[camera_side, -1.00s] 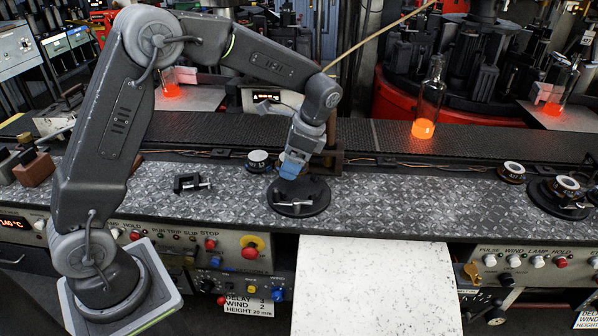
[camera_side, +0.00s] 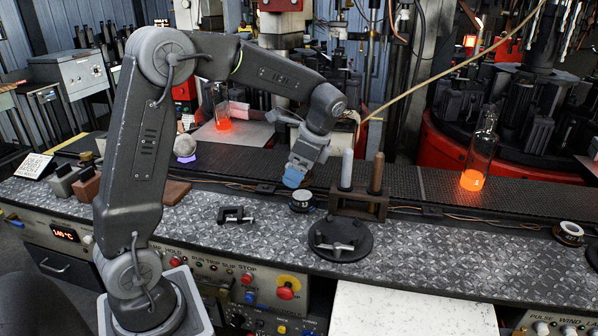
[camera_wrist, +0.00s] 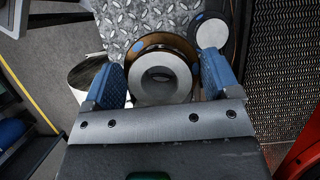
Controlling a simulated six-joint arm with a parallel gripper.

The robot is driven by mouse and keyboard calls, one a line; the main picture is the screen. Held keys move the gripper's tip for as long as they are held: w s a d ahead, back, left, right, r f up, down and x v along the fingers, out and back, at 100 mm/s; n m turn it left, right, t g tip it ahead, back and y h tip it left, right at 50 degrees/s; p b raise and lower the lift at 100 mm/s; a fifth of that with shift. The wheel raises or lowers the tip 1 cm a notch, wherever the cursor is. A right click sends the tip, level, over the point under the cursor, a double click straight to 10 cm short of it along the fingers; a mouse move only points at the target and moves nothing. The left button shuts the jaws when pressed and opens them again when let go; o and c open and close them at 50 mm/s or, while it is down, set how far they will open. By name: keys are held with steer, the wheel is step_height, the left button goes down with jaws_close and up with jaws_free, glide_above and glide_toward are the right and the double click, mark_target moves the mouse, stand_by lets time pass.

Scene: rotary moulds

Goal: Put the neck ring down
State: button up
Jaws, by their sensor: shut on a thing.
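My gripper (camera_side: 295,178) is tilted over the patterned metal deck (camera_side: 190,228). In the wrist view its two blue jaws (camera_wrist: 167,82) stand on either side of a grey metal neck ring (camera_wrist: 160,72) with a round hole, and they are shut on it. A brown-gold rim shows behind this ring; I cannot tell whether it is part of it. In the side view the held ring cannot be made out clearly at the jaws. A small round piece with a pale top (camera_side: 302,197) stands on the deck, close below the fingertips.
A black round plate with a metal clamp (camera_side: 340,240) lies right of the gripper. A wooden rack (camera_side: 358,204) with two upright rods stands close behind it. A small black clamp (camera_side: 235,215) lies to the left. A glowing bottle (camera_side: 480,155) stands on the dark belt.

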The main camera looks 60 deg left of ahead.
steer(key=s+a+f, duration=0.1)
steer(key=s+a, duration=0.2)
steer(key=s, duration=0.4)
steer(key=s+a+f, duration=0.2)
steer(key=s, duration=0.5)
glide_above(277, 240)
steer(key=f, duration=0.6)
steer(key=shift+w+d+f, duration=0.1)
steer(key=shift+w+d, duration=0.25)
steer(key=shift+w, duration=0.05)
steer(key=shift+f, duration=2.05)
steer(key=shift+f, duration=0.1)
steer(key=o, duration=1)
steer(key=shift+c, duration=0.2)
